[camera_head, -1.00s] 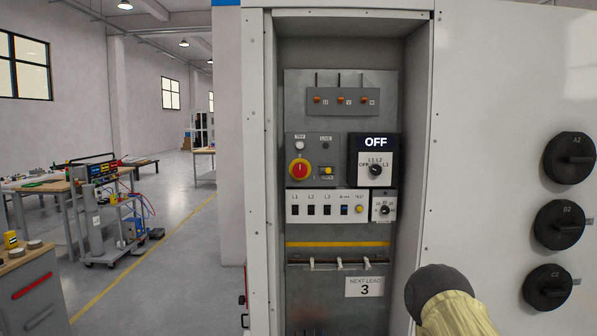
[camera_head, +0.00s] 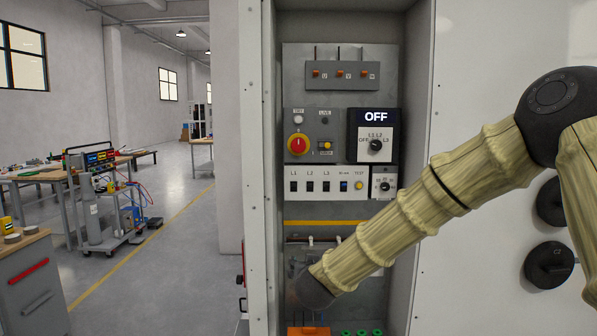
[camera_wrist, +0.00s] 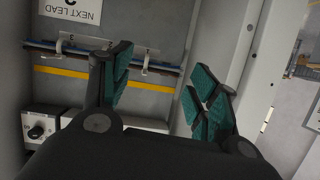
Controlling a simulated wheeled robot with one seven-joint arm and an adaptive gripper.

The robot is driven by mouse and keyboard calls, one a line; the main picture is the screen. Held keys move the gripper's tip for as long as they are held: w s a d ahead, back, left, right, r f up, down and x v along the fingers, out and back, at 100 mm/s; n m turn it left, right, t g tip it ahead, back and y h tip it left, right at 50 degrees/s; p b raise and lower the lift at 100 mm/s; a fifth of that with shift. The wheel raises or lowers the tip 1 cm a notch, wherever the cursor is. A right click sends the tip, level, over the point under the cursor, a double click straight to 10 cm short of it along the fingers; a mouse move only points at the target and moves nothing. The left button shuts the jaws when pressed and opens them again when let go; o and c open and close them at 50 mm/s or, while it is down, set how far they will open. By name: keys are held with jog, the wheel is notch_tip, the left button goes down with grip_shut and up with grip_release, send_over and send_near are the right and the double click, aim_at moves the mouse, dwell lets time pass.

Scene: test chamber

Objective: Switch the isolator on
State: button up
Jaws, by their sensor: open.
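The isolator (camera_head: 298,146) is a red rotary knob on a yellow plate, on the left of the grey panel inside the open cabinet. The picture is too small to tell its handle angle. A dark display (camera_head: 375,116) to its right reads OFF, above a selector knob (camera_head: 376,145). My arm reaches in from the right, its wrist below the isolator near the cabinet's lower part. My gripper (camera_wrist: 162,92) shows in the wrist view with its green-padded fingers apart and nothing between them. In the head view its fingers are hidden or cannot be made out.
A row of switches (camera_head: 310,186) and a small dial (camera_head: 384,186) sit below the isolator. A rail with clips (camera_wrist: 110,52) and the NEXT LEAD label (camera_wrist: 72,8) show upside down in the wrist view. Cabinet side walls (camera_head: 420,100) bound the opening.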

notch_tip(320, 180, up, 16)
jog(key=w+a+t, duration=0.2)
jog(key=m+t+h+b, duration=0.1)
jog(key=m+t, duration=0.1)
send_near(299, 145)
jog(key=shift+w+p, duration=1.25)
jog(key=shift+w, duration=3.4)
jog(key=c, duration=1)
